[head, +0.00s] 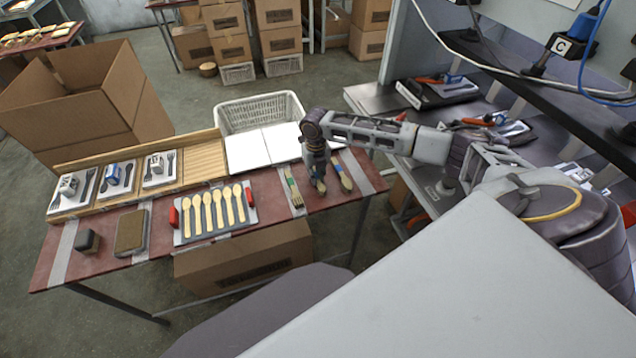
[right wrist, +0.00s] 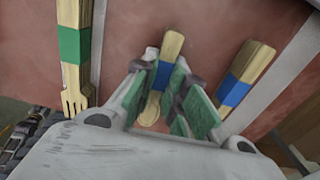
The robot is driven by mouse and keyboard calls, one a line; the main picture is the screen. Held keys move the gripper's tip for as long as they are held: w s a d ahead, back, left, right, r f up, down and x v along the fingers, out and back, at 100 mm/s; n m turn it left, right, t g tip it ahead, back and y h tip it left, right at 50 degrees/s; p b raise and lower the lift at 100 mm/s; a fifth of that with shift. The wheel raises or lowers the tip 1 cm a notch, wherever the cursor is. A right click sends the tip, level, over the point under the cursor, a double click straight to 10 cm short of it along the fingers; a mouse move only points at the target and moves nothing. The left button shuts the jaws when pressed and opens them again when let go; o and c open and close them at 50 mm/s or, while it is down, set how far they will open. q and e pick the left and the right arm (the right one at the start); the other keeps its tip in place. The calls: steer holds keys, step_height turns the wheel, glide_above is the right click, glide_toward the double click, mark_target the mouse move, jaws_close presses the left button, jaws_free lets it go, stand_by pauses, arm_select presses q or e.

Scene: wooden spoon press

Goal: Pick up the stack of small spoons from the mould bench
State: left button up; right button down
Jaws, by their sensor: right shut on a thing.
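The mould bench (head: 130,240) is a red-topped table. A spoon stack with a blue band (right wrist: 163,75) lies between the green-padded fingers of my right gripper (right wrist: 170,105), its round bowl end towards the wrist. My right gripper shows over the bench's right part in the head view (head: 319,180), shut on this stack. I cannot tell whether the stack is clear of the bench top. My left gripper is not in view.
A second blue-banded stack (right wrist: 240,85) lies to the right of the gripper. A green-banded fork stack (right wrist: 74,48) lies to its left. A mould (head: 213,228) with several spoons and red handles lies further left. A white basket (head: 262,108) stands behind the bench.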

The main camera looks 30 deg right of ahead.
stand_by(0.3)
step_height(320, 180, up, 10)
stand_by(0.7)
stand_by(0.5)
